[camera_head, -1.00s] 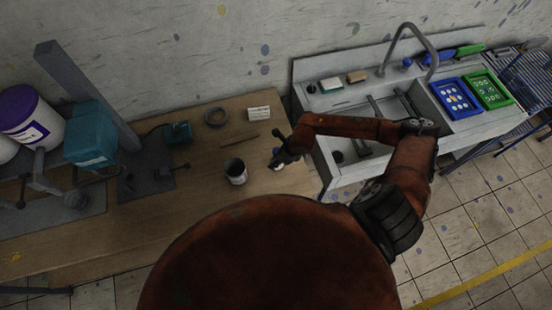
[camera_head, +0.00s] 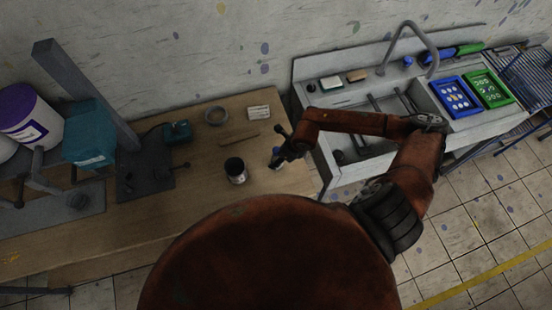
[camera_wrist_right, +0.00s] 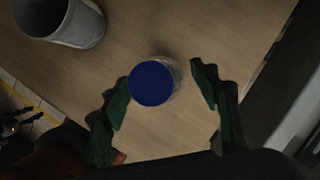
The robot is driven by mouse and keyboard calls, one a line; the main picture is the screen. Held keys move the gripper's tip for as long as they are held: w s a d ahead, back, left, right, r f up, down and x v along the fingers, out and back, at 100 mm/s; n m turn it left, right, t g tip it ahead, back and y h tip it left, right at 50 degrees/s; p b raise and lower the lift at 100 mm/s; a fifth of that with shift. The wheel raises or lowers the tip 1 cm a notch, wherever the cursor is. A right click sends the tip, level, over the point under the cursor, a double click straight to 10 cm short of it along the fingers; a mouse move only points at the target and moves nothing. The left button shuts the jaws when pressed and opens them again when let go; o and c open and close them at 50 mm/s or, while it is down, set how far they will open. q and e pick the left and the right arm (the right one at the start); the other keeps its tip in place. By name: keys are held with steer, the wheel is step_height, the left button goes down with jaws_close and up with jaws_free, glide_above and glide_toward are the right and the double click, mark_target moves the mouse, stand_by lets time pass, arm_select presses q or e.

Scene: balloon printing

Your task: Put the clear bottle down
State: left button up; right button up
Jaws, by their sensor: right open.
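The clear bottle (camera_wrist_right: 174,76) with a round blue cap stands on the wooden table in the right wrist view, seen from almost straight above. It also shows small in the head view (camera_head: 276,156), partly hidden by my right gripper. My right gripper (camera_wrist_right: 160,95) is open, with one dark green finger on each side of the bottle. A gap shows between the right finger and the bottle; the left finger is close to the cap, and I cannot tell if it touches. My right gripper also shows in the head view (camera_head: 280,155) at the table's right end. My left gripper is not in view.
A grey cup (camera_head: 236,171) stands left of the bottle on the wooden table (camera_head: 212,212). A tape ring (camera_head: 215,116), a white block (camera_head: 259,112) and a thin stick (camera_head: 239,139) lie behind. A sink (camera_head: 365,140) with blue and green trays is to the right.

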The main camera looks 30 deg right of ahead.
steer(key=b+v, duration=0.1)
steer(key=v, duration=0.8)
steer(key=shift+r+b, duration=0.2)
steer(key=shift+b, duration=0.2)
